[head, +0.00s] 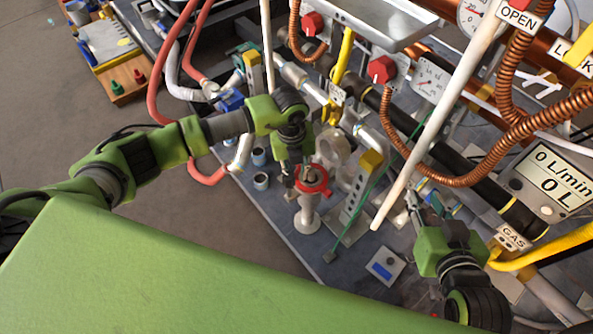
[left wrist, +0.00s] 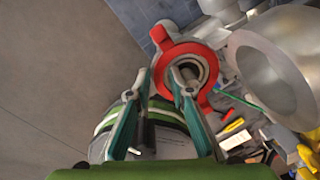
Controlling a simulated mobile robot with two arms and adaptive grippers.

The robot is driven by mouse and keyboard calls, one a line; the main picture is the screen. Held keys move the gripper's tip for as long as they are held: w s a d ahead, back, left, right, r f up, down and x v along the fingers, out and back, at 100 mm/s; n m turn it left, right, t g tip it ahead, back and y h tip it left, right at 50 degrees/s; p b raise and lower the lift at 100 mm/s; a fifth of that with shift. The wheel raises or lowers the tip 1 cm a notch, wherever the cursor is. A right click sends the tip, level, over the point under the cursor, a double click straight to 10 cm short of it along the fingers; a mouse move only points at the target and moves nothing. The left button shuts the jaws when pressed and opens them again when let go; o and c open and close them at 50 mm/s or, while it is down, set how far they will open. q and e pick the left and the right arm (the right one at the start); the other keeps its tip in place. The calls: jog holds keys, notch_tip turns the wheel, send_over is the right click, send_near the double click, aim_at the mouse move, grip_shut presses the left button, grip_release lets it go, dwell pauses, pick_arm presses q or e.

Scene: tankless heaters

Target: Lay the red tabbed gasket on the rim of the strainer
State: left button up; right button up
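The red tabbed gasket (head: 322,188) is a flat ring at the top of the upright grey strainer (head: 308,219) in the head view. In the left wrist view the gasket (left wrist: 208,55) surrounds a round grey opening with a metal piece inside. Whether it rests flat on the rim or hovers just above it, I cannot tell. My left gripper (head: 293,181) is at the gasket's left side. In the left wrist view its teal fingers (left wrist: 159,72) converge on a red part of the gasket, which fills the gap between them. My right gripper (head: 412,203) is apart, at right; its fingers are too small to read.
Pipes, hoses and valves crowd the bench behind the strainer. Small dark cups (head: 261,181) stand at left.

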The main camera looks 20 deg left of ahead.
dwell(0.3)
pick_arm(q)
notch_tip(320, 180, up, 12)
jog(key=shift+s+a, duration=0.2)
jog(key=shift+a, duration=0.1)
dwell(0.5)
